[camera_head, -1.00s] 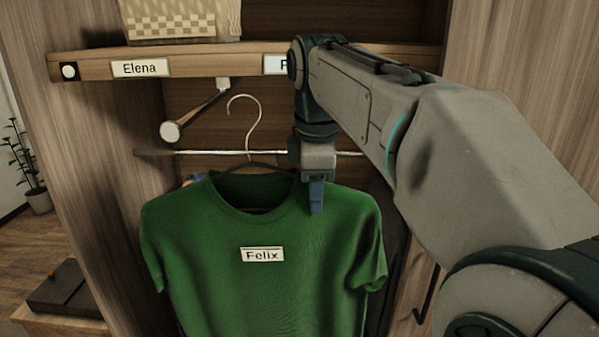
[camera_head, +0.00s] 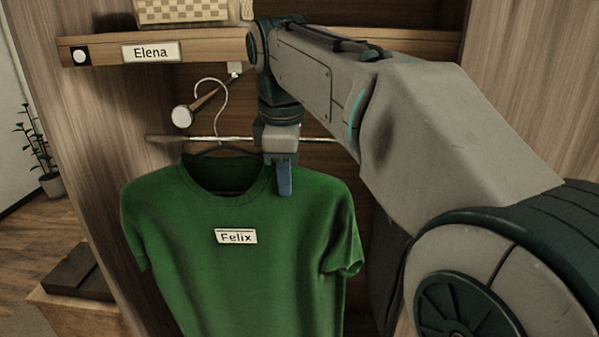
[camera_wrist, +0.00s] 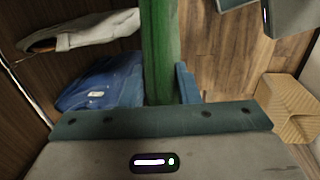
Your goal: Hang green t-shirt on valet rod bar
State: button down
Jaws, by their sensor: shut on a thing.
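The green t-shirt (camera_head: 245,275) with a "Felix" label hangs upright on a dark hanger with a silver hook (camera_head: 226,112). My gripper (camera_head: 284,182) is shut on the shirt at its right shoulder, near the collar. In the wrist view the shirt (camera_wrist: 158,50) shows as a narrow green strip at the jaws. The valet rod bar (camera_head: 205,101) slopes out from under the shelf to a pale round end cap. The hook overlaps the rod in the head view; I cannot tell whether it rests on it. The far finger is mostly hidden.
A silver closet rail (camera_head: 200,138) runs behind the hanger. The shelf (camera_head: 105,50) above carries an "Elena" label and a woven basket (camera_head: 185,10). Blue (camera_wrist: 100,85) and pale (camera_wrist: 85,30) clothes show in the wrist view. A dark box (camera_head: 80,275) sits at the lower left.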

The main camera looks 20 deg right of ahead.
jog(key=shift+w+a+f+b, duration=0.2)
jog(key=shift+a+f+b, duration=0.15)
jog(key=shift+a+f, duration=0.25)
jog(key=shift+w+a+f+b, duration=0.2)
jog(key=shift+a+f+b, duration=0.1)
jog(key=shift+a+f, duration=0.25)
